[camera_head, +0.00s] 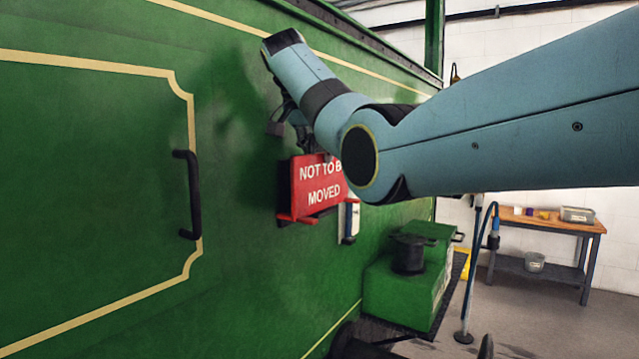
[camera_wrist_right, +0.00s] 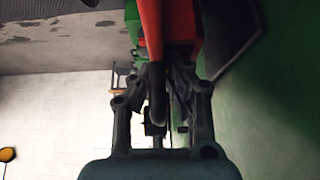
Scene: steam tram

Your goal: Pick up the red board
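The red board (camera_head: 317,188) with white lettering "NOT TO BE MOVED" is upright at the green tram side in the head view, a red ledge under it. My right forearm hides its right end. My right gripper (camera_head: 305,143) is just above the board's top edge, mostly hidden by my arm. In the right wrist view, red (camera_wrist_right: 167,20) shows at the top, and a dark upright bar lies between the fingers of my right gripper (camera_wrist_right: 160,88). I cannot tell whether the fingers touch it. My left gripper is not in view.
The green tram wall (camera_head: 90,180) fills the left, with a black handle (camera_head: 194,195). A green box (camera_head: 405,290) with a black pot (camera_head: 408,254) stands lower right of the board. A wooden workbench (camera_head: 548,222) is at the right. The floor before it is mostly clear.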

